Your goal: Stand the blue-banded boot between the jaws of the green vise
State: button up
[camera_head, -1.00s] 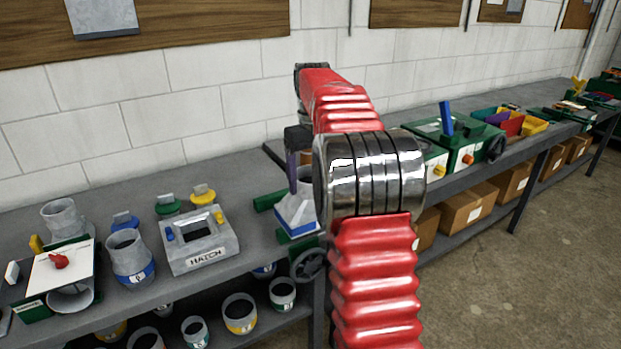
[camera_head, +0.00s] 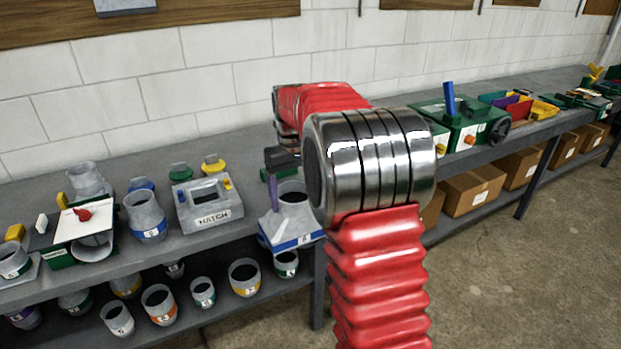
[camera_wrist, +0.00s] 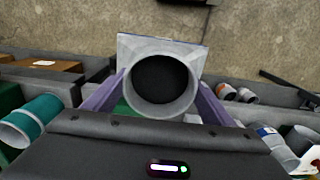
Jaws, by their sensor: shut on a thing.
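The blue-banded boot (camera_head: 294,220) is a grey sheet-metal piece with a round collar above a flared square base, with a blue band around its lower edge. My gripper (camera_wrist: 162,92) is shut on the boot, a purple finger on each side of it. In the wrist view I look into the boot's dark round collar (camera_wrist: 164,111). In the head view the boot is about upright at the bench's front edge. A bit of the green vise (camera_head: 269,174) shows behind it; the rest, jaws included, is hidden. I cannot tell the gap between boot and vise.
A grey hatch block (camera_head: 211,216) and a round blue-banded fitting (camera_head: 146,214) stand left of the boot. A green box (camera_head: 462,131) with a blue lever stands further right on the bench. Several banded fittings fill the lower shelf (camera_head: 215,325). The floor at right is clear.

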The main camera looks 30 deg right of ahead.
jog(key=s+a+f, duration=0.1)
jog(key=a+f, duration=1.1)
jog(key=a, duration=0.5)
jog(key=shift+s+a+f+n, duration=0.15)
jog(key=shift+s+f+n, duration=0.05)
jog(key=shift+f+n, duration=0.1)
jog(key=shift+r, duration=0.1)
